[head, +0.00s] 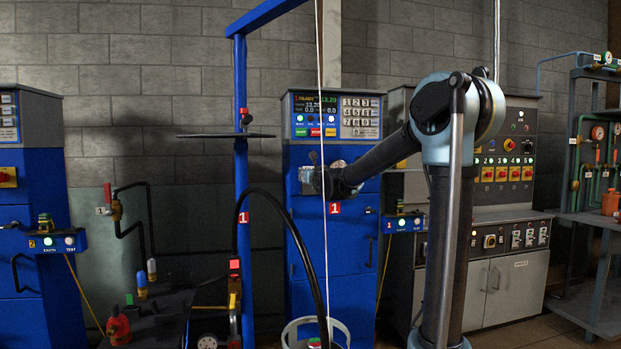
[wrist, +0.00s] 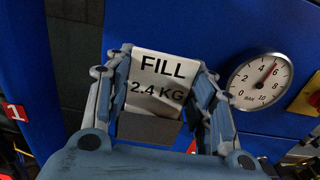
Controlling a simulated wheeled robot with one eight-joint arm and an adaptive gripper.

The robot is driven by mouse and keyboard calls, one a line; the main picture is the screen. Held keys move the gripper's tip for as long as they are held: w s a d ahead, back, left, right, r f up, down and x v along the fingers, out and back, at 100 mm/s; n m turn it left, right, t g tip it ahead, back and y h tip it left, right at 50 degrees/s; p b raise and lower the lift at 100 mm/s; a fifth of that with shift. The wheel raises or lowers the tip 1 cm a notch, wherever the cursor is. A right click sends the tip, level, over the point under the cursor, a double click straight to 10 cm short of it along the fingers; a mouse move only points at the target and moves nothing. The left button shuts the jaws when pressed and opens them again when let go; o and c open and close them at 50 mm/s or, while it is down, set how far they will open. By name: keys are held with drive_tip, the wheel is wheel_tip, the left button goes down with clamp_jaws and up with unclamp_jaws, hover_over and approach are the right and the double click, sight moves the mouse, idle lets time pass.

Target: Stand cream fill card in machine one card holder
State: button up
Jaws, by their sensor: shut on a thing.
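The cream fill card (wrist: 158,68) is between the fingers of my gripper (wrist: 160,95) in the wrist view, its printed face reading "FILL 2.4 KG". My gripper is shut on it. A dark grey piece (wrist: 148,130) lies across the card's lower end; I cannot tell whether it is part of the card or a holder. In the head view my gripper (head: 312,178) is in front of the blue front of machine one (head: 335,255), below its display panel. The card is too small to make out surely there. I cannot clearly identify the card holder.
A pressure gauge (wrist: 260,80) sits right of the fingers on the blue panel. A blue post (head: 240,190) and a black hose (head: 300,235) stand left of machine one, and a thin white line hangs before it. A grey control cabinet (head: 508,290) stands right.

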drive_tip(key=o, duration=1.1)
drive_tip(key=shift+c, duration=0.2)
drive_tip(key=v, duration=1.2)
